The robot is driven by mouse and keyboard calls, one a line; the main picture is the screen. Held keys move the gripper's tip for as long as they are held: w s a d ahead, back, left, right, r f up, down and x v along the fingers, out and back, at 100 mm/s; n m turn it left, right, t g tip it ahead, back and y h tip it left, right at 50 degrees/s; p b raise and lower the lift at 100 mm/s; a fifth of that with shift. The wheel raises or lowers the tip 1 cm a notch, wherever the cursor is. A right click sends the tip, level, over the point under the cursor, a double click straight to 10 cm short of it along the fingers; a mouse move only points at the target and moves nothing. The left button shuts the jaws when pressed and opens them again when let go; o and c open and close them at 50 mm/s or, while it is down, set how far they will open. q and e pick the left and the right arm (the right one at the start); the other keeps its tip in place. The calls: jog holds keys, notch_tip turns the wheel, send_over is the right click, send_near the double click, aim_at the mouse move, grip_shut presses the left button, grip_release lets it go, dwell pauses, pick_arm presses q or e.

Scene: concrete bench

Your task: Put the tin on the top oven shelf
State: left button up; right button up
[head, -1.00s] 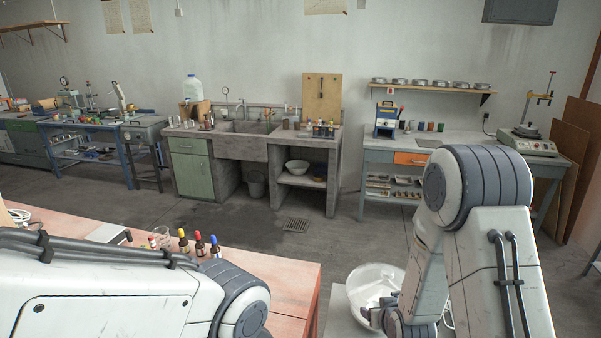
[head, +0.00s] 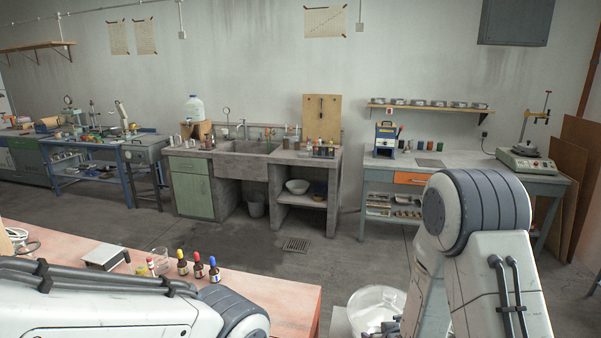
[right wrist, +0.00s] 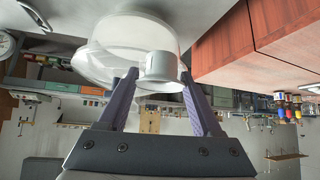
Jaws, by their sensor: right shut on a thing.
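My right gripper (right wrist: 158,88) is shut on a pale metal tin (right wrist: 160,68) in the right wrist view, one finger on each side. A large clear dome or bowl (right wrist: 105,45) lies just behind the tin in that view; I cannot tell whether they touch. In the head view my right arm covers the area near the dome (head: 377,303), and the gripper and tin do not show. My left arm crosses the lower left of the head view, its gripper out of sight. I cannot make out an oven or its top shelf.
A reddish table (head: 270,290) at the lower left holds dropper bottles (head: 198,265), a glass beaker (head: 160,258) and a white-topped device (head: 104,256). A concrete sink bench (head: 262,158) and a blue-legged bench (head: 455,170) stand along the wall.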

jog(key=shift+s+f, duration=0.8)
jog(key=shift+f, duration=0.15)
jog(key=w+r, duration=0.6)
jog(key=r, duration=0.5)
jog(key=shift+r, duration=0.35)
